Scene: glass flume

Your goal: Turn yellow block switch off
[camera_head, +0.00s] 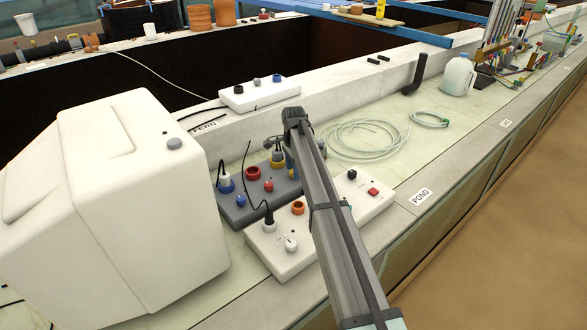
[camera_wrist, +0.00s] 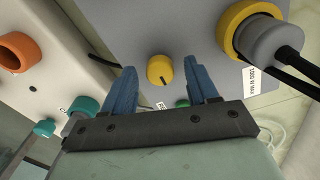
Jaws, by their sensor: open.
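A grey power block (camera_head: 243,209) lies on the bench, with blue, red and yellow sockets and small knobs. Its yellow switch knob (camera_wrist: 160,70) shows in the wrist view, on the grey face (camera_wrist: 200,62) left of the yellow socket (camera_wrist: 237,22) with a grey plug in it. My gripper (camera_wrist: 161,65) is open, its blue fingers on either side of the yellow knob; I cannot tell whether they touch it. In the head view my gripper (camera_head: 289,158) is over the right end of the grey block, and my arm hides the yellow knob there.
A white block (camera_head: 322,202) with orange socket, black plug, switches and red button lies in front. Another white block (camera_head: 262,95) stands on the ledge behind. A big white container (camera_head: 130,200) is at left. Coiled tubing (camera_head: 362,140) lies right; cables rise between the blocks.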

